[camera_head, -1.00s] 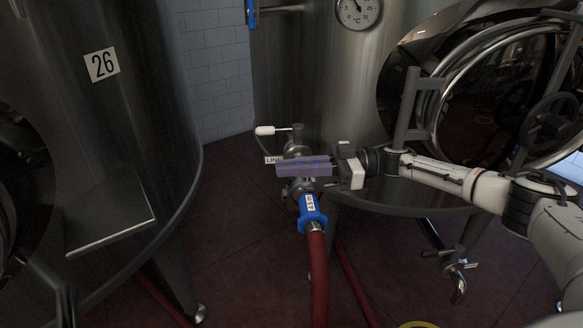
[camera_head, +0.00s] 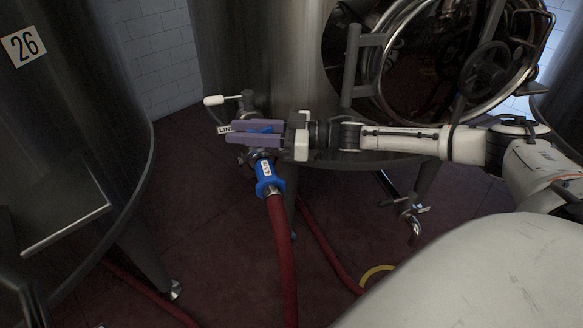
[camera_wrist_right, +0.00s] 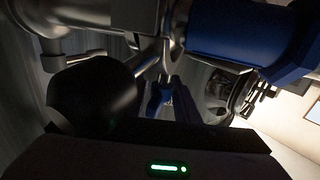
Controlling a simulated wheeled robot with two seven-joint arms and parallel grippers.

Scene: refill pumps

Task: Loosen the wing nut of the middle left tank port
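My right gripper (camera_head: 240,132) has two purple fingers pointing left over the tank port in the head view. The fingers stand apart, with a bit of blue, seemingly the wing nut (camera_head: 266,130), showing between them; I see no clear grip on it. In the right wrist view a small blue wing nut (camera_wrist_right: 160,96) shows near the middle, below the metal clamp. A blue hose coupling (camera_head: 267,178) with a red hose hangs just below the fingers. The fingers hide most of the port and clamp. My left gripper is not in view.
A valve with a white handle (camera_head: 215,100) sits just above and left of my fingers. The tank (camera_head: 265,60) stands behind, with a round hatch at right. Another tank (camera_head: 70,130) marked 26 fills the left. The red hose (camera_head: 282,250) runs down to the floor.

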